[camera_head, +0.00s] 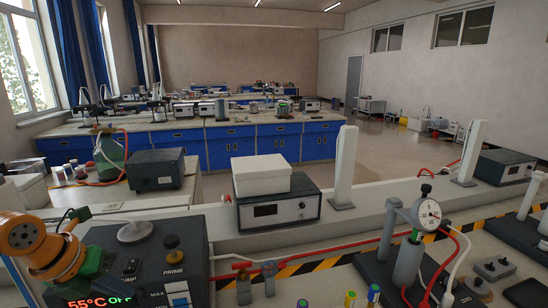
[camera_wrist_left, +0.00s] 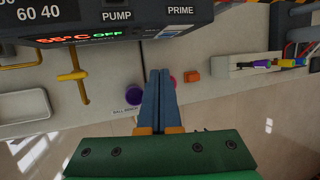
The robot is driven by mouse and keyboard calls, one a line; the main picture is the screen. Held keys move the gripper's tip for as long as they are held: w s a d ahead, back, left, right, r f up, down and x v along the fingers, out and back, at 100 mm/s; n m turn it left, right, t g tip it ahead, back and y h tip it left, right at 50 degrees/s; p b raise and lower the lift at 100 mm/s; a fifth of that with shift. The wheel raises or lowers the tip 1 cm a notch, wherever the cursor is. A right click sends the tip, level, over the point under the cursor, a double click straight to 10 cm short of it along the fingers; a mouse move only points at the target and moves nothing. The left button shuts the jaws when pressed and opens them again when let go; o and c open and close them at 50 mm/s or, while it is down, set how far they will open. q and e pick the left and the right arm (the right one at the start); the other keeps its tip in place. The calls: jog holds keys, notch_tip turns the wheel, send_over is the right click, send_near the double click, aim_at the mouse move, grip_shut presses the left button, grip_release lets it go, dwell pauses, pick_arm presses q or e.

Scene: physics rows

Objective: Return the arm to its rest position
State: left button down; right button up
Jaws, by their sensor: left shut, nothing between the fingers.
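My left gripper (camera_wrist_left: 159,80) shows in the wrist view, with a green body and two long blue fingers with orange bases. The fingers lie together, shut and empty. They point toward the lower edge of a dark control box (camera_wrist_left: 110,22) with a red and green display and the words PUMP and PRIME. The same box (camera_head: 145,262) stands at the lower left in the head view. My left fingers cannot be made out in the head view. My right gripper is in neither view.
A white tray (camera_wrist_left: 25,112) is at the left. In the head view a gauge stand (camera_head: 427,213) stands at the right.

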pick_arm(q)
jog(key=w+d+f+n+t+h, duration=0.2)
jog(key=w+d+n+t+h, duration=0.1)
jog(key=d+t+h, duration=0.15)
jog(key=s+a+f+n+t+y, duration=0.15)
jog(key=s+f+n+y, duration=0.45)
jog(key=n, duration=0.6)
jog(key=s+a+f+n+t+y, duration=0.1)
jog(key=a+f+n+y, duration=0.3)
jog(key=f+n, duration=0.55)
jog(key=s+d+f+n+g+h, duration=0.2)
jog(key=s+d+f+n+g, duration=0.15)
jog(key=s+d, duration=0.35)
jog(key=s+d+f+n+g+h, duration=0.1)
jog(key=s+d+f+n+g, duration=0.1)
jog(key=s+d+g, duration=0.4)
jog(key=s+d+f, duration=0.1)
jog(key=s+f, duration=0.1)
jog(key=f, duration=0.7)
jog(key=s+d+f, duration=0.1)
jog(key=s+f, duration=0.1)
jog(key=f, duration=0.8)
jog(key=s+a+f+g, duration=0.1)
jog(key=s+a+f, duration=0.1)
jog(key=s+f, duration=0.7)
jog(key=shift+s, duration=1.25)
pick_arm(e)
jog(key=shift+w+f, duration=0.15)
